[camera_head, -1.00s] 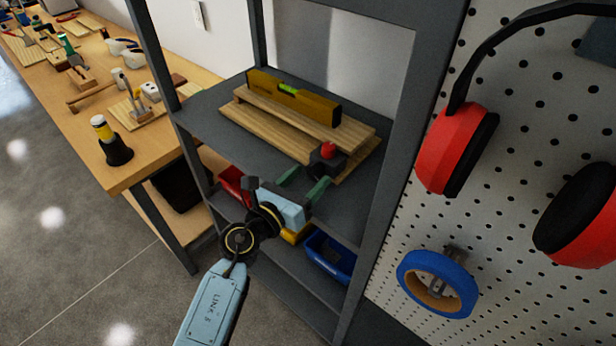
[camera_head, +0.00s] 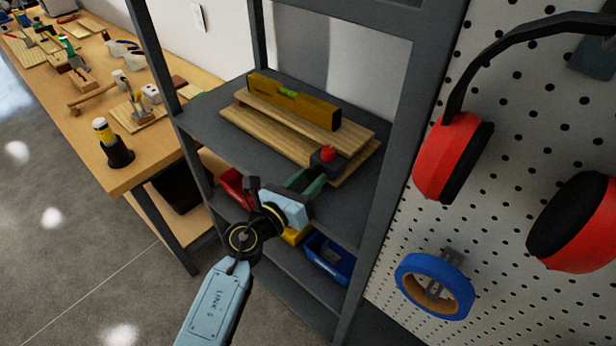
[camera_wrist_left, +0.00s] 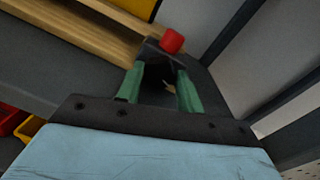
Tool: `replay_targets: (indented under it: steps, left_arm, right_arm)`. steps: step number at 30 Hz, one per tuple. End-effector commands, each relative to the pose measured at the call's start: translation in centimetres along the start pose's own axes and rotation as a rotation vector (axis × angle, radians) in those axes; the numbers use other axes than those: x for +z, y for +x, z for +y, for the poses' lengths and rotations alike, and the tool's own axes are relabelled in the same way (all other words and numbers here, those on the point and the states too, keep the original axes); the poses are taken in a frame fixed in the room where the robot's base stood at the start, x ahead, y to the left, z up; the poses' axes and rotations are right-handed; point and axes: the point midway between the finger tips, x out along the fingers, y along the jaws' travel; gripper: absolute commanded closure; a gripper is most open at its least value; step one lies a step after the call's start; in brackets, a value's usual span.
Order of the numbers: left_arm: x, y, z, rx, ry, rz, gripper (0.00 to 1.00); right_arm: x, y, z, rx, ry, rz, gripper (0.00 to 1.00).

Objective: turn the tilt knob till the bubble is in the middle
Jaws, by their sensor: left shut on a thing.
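A yellow spirit level (camera_head: 310,106) with a green vial (camera_head: 289,92) lies on a wooden board on the shelf. The bubble is too small to make out. The tilt knob, a dark block (camera_head: 322,162) with a red top (camera_head: 327,153), sits at the board's front right end. My left gripper (camera_head: 314,176) has its green fingers shut on the knob's dark part. In the left wrist view, the fingers (camera_wrist_left: 160,72) stand on either side of the dark block, below the red top (camera_wrist_left: 172,40). The right gripper is not in view.
The grey shelf (camera_head: 205,117) has upright posts on both sides. Red, yellow and blue bins (camera_head: 330,258) stand on the shelf below. A pegboard with red ear defenders (camera_head: 450,160) and a blue tape roll (camera_head: 435,284) is at right. A workbench is at left.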

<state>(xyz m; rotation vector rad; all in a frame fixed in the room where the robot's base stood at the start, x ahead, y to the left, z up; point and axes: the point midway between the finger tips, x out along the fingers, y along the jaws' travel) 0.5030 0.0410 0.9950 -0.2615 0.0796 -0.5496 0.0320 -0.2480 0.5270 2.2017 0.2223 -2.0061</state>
Motion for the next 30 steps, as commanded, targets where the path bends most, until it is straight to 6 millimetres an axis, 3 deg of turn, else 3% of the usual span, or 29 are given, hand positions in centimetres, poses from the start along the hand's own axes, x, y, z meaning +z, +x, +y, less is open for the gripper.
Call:
replay_targets:
  steps: [3,9,22,23,27,30]
  left_arm:
    - [0.5,0.0,-0.1,0.002,-0.125,0.015,0.86]
    - [0.4,-0.1,0.0,0.006,-0.334,0.029,0.86]
    - [0.0,0.0,0.1,0.007,-0.407,0.032,0.86]
    - [0.0,0.0,0.1,0.007,-0.407,0.032,0.62]
    - [0.1,0.0,0.1,0.007,-0.406,0.032,0.44]
    - [0.0,0.0,0.1,0.007,-0.406,0.032,0.42]
  right_arm:
    - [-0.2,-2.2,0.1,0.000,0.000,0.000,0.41]
    - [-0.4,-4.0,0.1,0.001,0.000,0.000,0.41]
    - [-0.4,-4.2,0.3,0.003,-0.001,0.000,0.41]
    - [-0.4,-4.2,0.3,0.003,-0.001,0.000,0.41]
    - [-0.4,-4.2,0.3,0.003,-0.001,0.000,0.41]
    - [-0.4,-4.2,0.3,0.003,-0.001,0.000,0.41]
